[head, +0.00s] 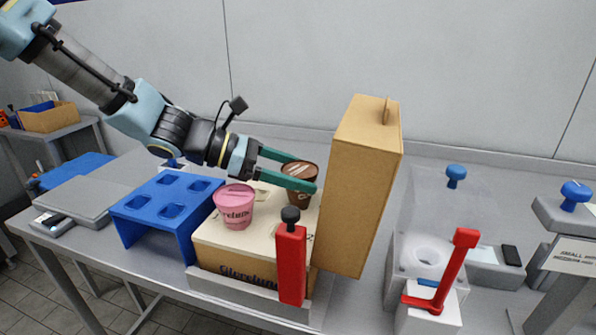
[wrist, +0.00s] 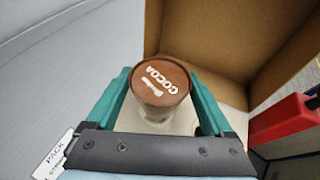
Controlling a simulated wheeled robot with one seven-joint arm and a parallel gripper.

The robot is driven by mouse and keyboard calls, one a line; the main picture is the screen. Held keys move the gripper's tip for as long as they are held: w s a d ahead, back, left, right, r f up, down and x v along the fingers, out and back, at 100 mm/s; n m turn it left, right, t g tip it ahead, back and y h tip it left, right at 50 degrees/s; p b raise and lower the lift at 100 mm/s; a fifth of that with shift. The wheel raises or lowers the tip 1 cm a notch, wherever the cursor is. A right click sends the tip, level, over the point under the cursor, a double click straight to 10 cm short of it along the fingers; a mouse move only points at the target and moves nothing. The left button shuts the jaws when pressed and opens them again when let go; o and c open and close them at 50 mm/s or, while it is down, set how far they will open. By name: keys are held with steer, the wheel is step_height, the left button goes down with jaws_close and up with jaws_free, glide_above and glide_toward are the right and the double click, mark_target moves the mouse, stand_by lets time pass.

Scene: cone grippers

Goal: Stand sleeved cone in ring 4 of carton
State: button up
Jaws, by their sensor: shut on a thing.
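My gripper (head: 303,175) is shut on a brown cone (head: 299,172) with a lid marked COCOA. In the wrist view, the cone (wrist: 160,82) sits between the two teal fingers, lid toward the camera and its lower part pale. The carton (head: 235,263) has a pale top and brown printed sides. The held cone is over the far right part of its top, close to the tall cardboard. I cannot tell whether it touches the carton or sits in a ring. A pink cone (head: 234,207) stands upright at the carton's left front. Ring 4 cannot be made out.
Tall brown cardboard (head: 360,195) rises right beside the held cone. A red lever (head: 291,265) with a black knob stands before the carton. A blue stand (head: 155,208) with square holes is at left. A clear-walled station (head: 425,248) with a red handle is at right.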

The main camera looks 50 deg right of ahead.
steer(key=o, duration=1.2)
steer(key=shift+c, duration=0.2)
steer(key=b+v, duration=0.1)
steer(key=v, duration=1)
steer(key=shift+s+f, duration=0.1)
